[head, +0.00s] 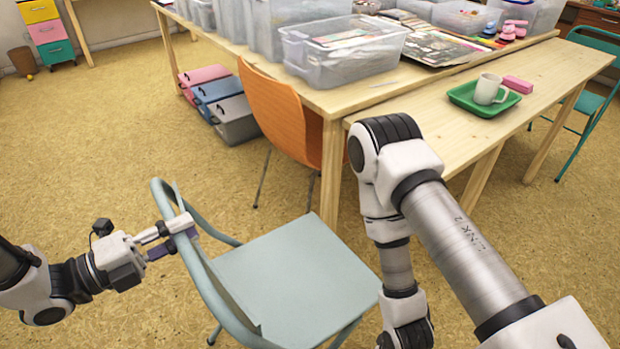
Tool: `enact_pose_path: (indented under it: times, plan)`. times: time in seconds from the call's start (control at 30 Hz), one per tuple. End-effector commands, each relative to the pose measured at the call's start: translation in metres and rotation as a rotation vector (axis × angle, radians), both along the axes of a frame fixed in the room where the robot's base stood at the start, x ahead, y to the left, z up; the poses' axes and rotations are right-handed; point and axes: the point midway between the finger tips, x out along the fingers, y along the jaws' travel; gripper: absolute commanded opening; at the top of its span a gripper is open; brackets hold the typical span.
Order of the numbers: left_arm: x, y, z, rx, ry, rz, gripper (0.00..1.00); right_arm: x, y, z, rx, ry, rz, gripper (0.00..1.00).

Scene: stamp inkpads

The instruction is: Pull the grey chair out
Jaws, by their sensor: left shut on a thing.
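The grey chair (295,282), pale blue-grey with a tubular metal frame, stands on the floor at the lower middle of the head view. Its backrest is on the left and its seat faces the tables. My left gripper (178,238) comes in from the left and is shut on the chair's backrest frame. The fingers partly cover the frame there. My right arm hangs to the right of the seat, and its gripper is not visible.
An orange chair (275,112) stands against the table behind. A low wooden table (440,128) carries a green tray (463,98) with a mug (487,88). Lidded boxes (236,120) sit on the floor.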

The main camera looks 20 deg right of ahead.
Motion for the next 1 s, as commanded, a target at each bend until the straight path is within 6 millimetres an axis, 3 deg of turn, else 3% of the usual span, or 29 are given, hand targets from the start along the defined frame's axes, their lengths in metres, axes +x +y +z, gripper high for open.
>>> enact_pose_path:
  times: [0.13, 0.4, 0.67, 0.83, 1.0]
  plan:
    - [0.001, 0.0, -0.001, -0.008, -0.008, -0.001, 0.0, 0.0, 0.0, -0.004, 0.0, -0.001, -0.002, 0.0]
    - [-0.001, -0.001, -0.029, 0.006, 0.003, -0.005, 0.0, 0.0, 0.0, -0.026, 0.0, 0.0, -0.002, 0.0]
    - [-0.002, -0.001, -0.03, 0.007, 0.006, -0.004, 0.0, 0.0, 0.0, -0.026, 0.0, 0.0, -0.003, 0.0]
    - [-0.001, -0.001, -0.028, 0.004, 0.003, -0.003, 0.54, 0.0, 0.0, -0.026, 0.0, -0.001, -0.002, 0.0]
    - [-0.001, -0.001, -0.026, 0.002, 0.002, -0.002, 0.54, 0.0, 0.0, -0.025, 0.0, -0.001, -0.002, 0.0]
